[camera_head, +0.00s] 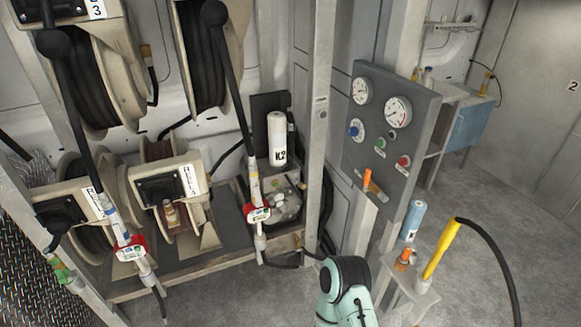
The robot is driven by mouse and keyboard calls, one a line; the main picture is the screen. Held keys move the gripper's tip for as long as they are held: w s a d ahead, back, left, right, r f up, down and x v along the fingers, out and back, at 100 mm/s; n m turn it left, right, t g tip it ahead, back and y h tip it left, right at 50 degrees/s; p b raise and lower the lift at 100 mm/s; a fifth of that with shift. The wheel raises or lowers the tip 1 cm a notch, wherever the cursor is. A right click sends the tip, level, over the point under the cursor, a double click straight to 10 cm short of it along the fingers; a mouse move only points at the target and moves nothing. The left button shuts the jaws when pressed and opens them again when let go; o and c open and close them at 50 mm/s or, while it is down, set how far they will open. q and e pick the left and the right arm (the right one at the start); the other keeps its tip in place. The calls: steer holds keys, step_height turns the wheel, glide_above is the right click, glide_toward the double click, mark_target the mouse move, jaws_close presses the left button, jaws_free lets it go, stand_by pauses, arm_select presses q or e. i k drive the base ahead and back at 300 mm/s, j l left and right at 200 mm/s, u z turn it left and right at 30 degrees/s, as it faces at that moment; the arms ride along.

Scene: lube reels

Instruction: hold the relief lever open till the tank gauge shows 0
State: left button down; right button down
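A grey control panel (424,105) stands right of the middle. It carries a smaller upper-left gauge (361,90) and a larger gauge (397,110). The gauge labels and needle readings are too small to read, so I cannot tell which is the tank gauge. An orange-handled lever (367,178) sticks out low on the panel, likely the relief lever. Its handle points up; nothing touches it. Part of my own mint-coloured arm (345,288) shows at the bottom centre, below the panel. Neither gripper shows in this view.
A blue knob (355,129), a green button (380,144) and a red button (403,161) sit on the panel. A small stand (412,296) holds bottles below right, beside a yellow-handled hose (440,249). Hose reels (95,75) fill the left. Floor at right is clear.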

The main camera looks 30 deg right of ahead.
mark_target(300, 184)
steer(key=i+l, duration=0.2)
steer(key=l, duration=0.15)
steer(key=i+l+u, duration=0.1)
steer(key=l, duration=0.25)
steer(key=i+l, duration=0.5)
steer(key=l, duration=0.25)
steer(key=u, duration=0.05)
